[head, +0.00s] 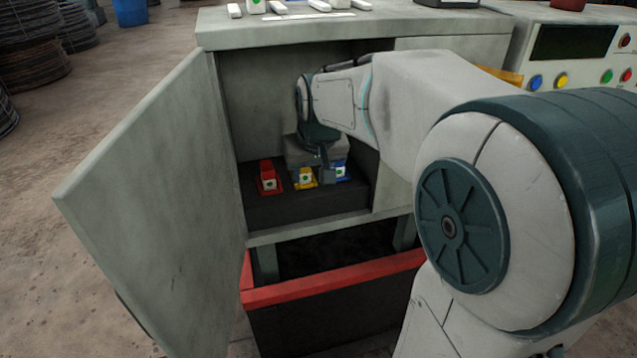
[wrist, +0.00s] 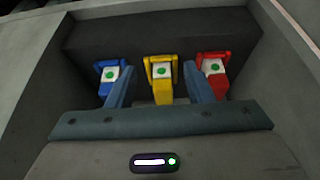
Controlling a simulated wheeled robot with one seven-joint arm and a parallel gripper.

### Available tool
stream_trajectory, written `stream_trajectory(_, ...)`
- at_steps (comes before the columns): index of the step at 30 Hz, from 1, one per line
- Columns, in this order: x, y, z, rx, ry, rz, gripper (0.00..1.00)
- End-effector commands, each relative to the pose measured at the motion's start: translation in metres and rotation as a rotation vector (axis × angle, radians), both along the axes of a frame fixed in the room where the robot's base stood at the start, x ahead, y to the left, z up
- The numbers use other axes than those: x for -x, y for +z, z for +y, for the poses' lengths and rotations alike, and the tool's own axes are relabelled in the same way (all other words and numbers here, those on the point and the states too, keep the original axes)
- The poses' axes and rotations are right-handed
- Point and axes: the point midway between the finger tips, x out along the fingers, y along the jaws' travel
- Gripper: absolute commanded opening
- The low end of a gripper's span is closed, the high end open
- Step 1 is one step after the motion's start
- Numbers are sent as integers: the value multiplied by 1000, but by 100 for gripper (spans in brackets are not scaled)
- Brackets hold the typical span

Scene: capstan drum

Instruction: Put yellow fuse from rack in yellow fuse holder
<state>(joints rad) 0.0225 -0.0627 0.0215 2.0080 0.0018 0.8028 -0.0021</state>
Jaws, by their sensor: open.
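The yellow fuse holder (wrist: 163,92) is in the middle of a row inside the open cabinet, and it also shows in the head view (head: 304,184). A white block with a green dot (wrist: 162,71) sits in its yellow frame; I cannot tell whether this is the yellow fuse. My gripper (wrist: 160,88) is open, its fingers on either side of the yellow holder in the wrist view, with nothing held. In the head view my gripper (head: 324,168) is inside the cabinet, above the row between yellow and blue. I cannot tell whether it touches anything.
A blue holder (wrist: 108,76) and a red holder (wrist: 214,74) flank the yellow one closely, each with a white green-dotted block. The cabinet door (head: 150,190) stands open at left. White pieces (head: 277,7) lie on the cabinet top; a red-rimmed bin (head: 330,280) is below.

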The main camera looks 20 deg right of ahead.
Motion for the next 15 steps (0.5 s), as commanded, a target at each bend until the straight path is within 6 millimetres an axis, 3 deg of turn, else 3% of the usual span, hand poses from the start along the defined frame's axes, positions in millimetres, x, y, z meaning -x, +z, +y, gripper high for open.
stream_trajectory(6, 36, 2, 0, 0, 0, -2, 47)
stream_trajectory(15, 66, -7, 1, -1, 1, 24, 47)
